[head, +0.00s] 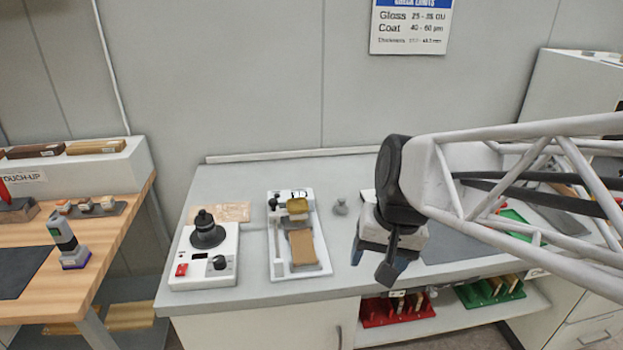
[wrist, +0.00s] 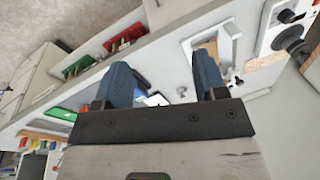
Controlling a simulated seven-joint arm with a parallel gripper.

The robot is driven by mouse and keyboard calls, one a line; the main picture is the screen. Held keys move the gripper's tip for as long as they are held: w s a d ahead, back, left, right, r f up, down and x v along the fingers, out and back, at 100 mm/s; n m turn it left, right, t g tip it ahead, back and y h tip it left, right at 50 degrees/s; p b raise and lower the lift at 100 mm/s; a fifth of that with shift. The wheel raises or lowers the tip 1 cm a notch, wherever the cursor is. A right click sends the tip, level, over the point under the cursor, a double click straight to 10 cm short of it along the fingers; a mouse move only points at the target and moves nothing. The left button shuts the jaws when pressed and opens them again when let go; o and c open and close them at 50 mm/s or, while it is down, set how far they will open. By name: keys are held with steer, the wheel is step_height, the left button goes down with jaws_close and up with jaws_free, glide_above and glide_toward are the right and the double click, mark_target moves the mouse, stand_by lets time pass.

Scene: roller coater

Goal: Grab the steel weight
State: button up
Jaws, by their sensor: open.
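The steel weight (head: 340,206) is a small grey knobbed piece standing on the light grey bench top, just right of the white coater tray in the head view. A small grey shape that looks like the weight (wrist: 182,91) shows between the fingers in the wrist view. My gripper (head: 379,262) is to the right of the weight and nearer the bench front, above the surface. Its two blue fingers (wrist: 163,66) are apart with nothing held between them.
A white tray device (head: 316,268) with a brown panel stands left of the weight. A white instrument (head: 210,272) with a black knob is further left. Red (head: 385,314) and green (head: 470,297) racks sit on the shelf below. A wooden bench (head: 115,222) is at far left.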

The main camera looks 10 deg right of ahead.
steer(key=w+f+m+g+y, duration=0.1)
steer(key=w+m+y, duration=0.15)
steer(key=w, duration=0.35)
steer(key=w+f+m+y, duration=0.1)
steer(key=w+m, duration=0.2)
steer(key=w, duration=0.2)
steer(key=m+t+y, duration=0.5)
steer(key=m+y, duration=0.3)
steer(key=m, duration=0.6)
glide_toward(343, 200)
steer(key=shift+w+a+r+h, duration=0.15)
steer(key=shift+a+r+h, duration=0.05)
steer(key=shift+h, duration=0.05)
steer(key=shift+a, duration=0.1)
steer(key=shift+x, duration=3.3)
steer(key=shift+f, duration=0.1)
steer(key=shift+x, duration=2.6)
